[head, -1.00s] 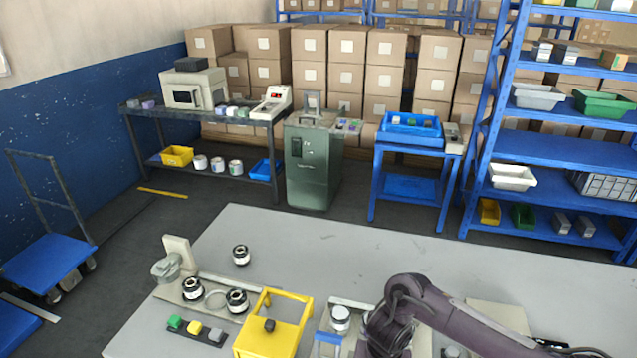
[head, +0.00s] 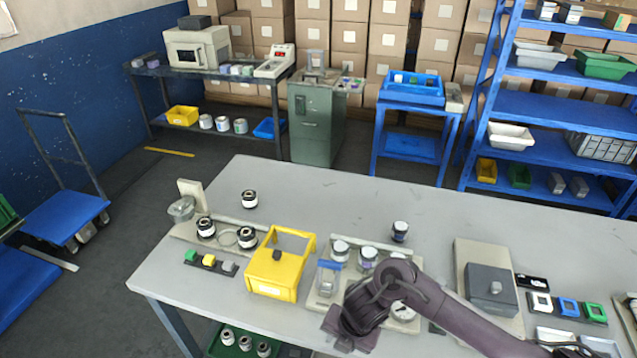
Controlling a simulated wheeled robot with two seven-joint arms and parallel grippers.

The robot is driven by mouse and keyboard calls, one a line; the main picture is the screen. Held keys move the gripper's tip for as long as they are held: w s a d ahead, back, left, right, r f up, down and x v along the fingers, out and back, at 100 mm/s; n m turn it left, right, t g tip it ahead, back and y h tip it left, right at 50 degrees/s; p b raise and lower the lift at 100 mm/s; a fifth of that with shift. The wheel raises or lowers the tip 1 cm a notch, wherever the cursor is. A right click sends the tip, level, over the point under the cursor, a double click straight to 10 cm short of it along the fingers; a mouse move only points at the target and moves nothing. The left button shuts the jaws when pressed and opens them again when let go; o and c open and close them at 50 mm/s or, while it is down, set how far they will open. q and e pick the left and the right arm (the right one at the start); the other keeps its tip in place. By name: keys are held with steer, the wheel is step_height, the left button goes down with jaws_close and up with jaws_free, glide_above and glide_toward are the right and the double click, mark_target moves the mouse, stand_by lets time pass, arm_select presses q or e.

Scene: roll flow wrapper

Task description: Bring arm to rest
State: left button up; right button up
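My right arm comes in from the lower right over the work table (head: 480,215), with its bent wrist above the front middle. My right gripper (head: 348,338) points down at the table's front edge; its fingers are not clear, so I cannot tell if it is open or shut. My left arm and gripper are not in view.
A yellow fixture (head: 272,285) stands left of my wrist. A fixture with several white-labelled rolls is partly hidden behind my wrist. A grey box on a plate (head: 492,288) stands to the right. The table's back middle is clear. A green bin (head: 228,346) sits below.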

steer(key=s+a+r+m+t+y, duration=0.2)
steer(key=a+r+m+t, duration=0.3)
steer(key=r+m, duration=0.55)
steer(key=s+d+r+m+g+h, duration=0.1)
steer(key=s+d+m+h, duration=0.1)
steer(key=s+d+m, duration=0.6)
steer(key=s+d+m+g+h, duration=0.2)
steer(key=s+d+m, duration=0.1)
steer(key=d+m, duration=0.75)
step_height(320, 180, down, 35)
steer(key=s+d+g+b, duration=0.1)
steer(key=s+b, duration=0.1)
steer(key=b, duration=0.4)
arm_select(q)
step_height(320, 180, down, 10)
steer(key=b, duration=0.4)
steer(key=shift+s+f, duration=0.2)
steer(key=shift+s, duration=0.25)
arm_select(e)
steer(key=s+d+f, duration=0.1)
steer(key=s+f, duration=0.9)
steer(key=f, duration=0.1)
steer(key=s+d+f+g, duration=0.1)
steer(key=s+d+f, duration=0.1)
steer(key=s+f, duration=0.8)
step_height(320, 180, down, 2)
steer(key=shift+d+f, duration=0.25)
steer(key=shift+d, duration=0.05)
